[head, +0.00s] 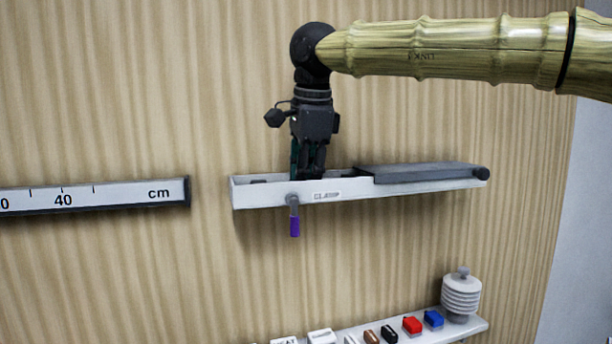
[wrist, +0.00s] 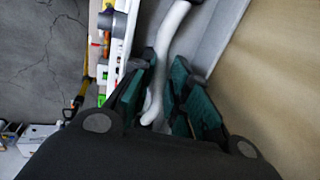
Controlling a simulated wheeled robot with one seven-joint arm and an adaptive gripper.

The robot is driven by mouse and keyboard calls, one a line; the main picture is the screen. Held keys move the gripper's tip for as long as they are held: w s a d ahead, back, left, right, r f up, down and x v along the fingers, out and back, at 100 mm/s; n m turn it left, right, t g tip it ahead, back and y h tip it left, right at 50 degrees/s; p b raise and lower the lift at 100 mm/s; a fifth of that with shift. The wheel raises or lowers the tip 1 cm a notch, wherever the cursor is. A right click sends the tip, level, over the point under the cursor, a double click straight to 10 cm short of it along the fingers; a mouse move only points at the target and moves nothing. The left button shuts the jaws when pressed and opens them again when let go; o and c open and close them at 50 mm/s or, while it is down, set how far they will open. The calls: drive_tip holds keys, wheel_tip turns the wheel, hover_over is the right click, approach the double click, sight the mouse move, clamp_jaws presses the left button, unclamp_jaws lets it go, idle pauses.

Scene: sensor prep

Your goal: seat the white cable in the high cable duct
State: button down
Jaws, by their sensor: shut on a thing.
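The high cable duct (head: 415,187) is a white open-topped channel on the wood-grain wall; its grey interior shows in the wrist view (wrist: 212,40). A dark grey cover (head: 425,173) lies over its right part, and the left part is open. My gripper (head: 311,172) points down into the open part, fingertips partly hidden behind the front wall. In the wrist view, my gripper (wrist: 161,80) is shut on the white cable (wrist: 174,25), which runs between the green finger pads. The cable is hidden in the head view. I cannot tell whether it touches the duct floor.
A grey lever with a purple grip (head: 294,226) hangs on the duct's front. A ruler-like bar (head: 110,196) is at the left. Below right, a shelf (head: 470,329) holds small coloured blocks and a ribbed white shield (head: 461,297). The wall between is clear.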

drive_tip(key=shift+f, duration=0.3)
idle(0.5)
drive_tip(key=c, duration=1.5)
unclamp_jaws()
drive_tip(key=shift+o, duration=1)
drive_tip(key=shift+w+a+f, duration=0.1)
drive_tip(key=shift+w+f, duration=0.05)
drive_tip(key=shift+w, duration=0.05)
drive_tip(key=shift+s, duration=0.15)
drive_tip(key=shift+c, duration=1)
